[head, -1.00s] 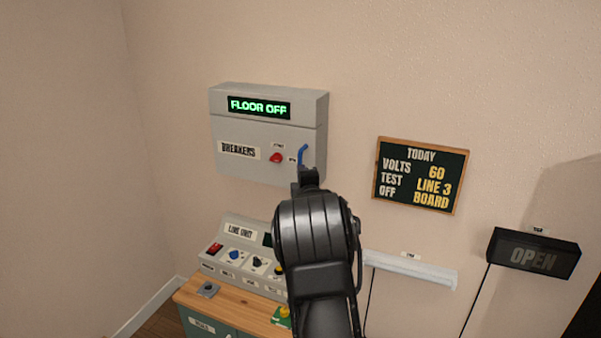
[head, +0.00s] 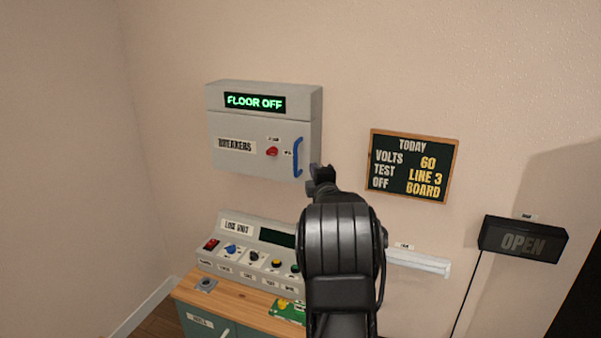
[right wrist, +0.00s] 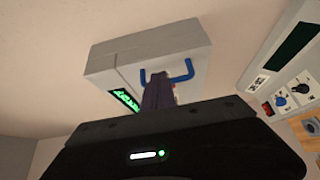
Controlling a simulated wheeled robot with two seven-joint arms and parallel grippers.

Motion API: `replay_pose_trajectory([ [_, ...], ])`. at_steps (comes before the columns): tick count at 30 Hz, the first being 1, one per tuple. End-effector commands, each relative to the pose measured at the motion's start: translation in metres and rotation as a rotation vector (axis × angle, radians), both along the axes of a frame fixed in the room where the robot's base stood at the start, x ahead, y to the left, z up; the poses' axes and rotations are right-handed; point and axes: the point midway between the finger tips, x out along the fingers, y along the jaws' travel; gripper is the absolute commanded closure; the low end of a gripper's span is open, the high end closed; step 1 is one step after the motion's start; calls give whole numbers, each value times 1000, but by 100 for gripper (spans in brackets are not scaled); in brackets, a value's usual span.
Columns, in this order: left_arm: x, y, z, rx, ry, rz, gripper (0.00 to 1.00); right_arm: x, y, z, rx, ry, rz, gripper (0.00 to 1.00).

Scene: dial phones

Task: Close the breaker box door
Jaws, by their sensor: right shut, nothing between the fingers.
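The grey breaker box (head: 262,100) hangs on the wall with a green "FLOOR OFF" display. Its door (head: 225,165), labelled "BREAKERS", looks flush with the box front; I cannot tell whether a slight gap is left. A blue handle (head: 298,157) runs upright at the door's right side, beside a red knob (head: 272,151). My right gripper (head: 321,172) is shut and empty, just right of and below the handle in the head view. In the right wrist view the blue handle (right wrist: 182,78) shows beyond the fingers (right wrist: 158,92), which partly cover it. My left gripper is not in view.
Below the box, a line unit (head: 240,250) with several knobs stands on a wooden-topped cabinet (head: 238,302). To the right are a framed chalkboard (head: 412,168), a white light bar (head: 420,262) and a dark OPEN sign (head: 523,241). Bare wall lies between box and chalkboard.

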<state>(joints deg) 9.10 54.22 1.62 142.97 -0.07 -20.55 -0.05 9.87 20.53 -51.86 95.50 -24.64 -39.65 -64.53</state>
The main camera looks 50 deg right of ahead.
Motion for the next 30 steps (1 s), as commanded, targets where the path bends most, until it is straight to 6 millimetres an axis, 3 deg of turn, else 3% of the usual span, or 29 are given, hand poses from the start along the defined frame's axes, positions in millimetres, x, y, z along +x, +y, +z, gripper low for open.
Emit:
replay_pose_trajectory([
  [3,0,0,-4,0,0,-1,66,-17,-8,-1,0,0,-2,100],
  [7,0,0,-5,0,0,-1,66,-25,-11,-1,1,2,0,100],
  [30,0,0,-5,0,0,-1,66,-26,-12,-1,22,-16,1,100],
])
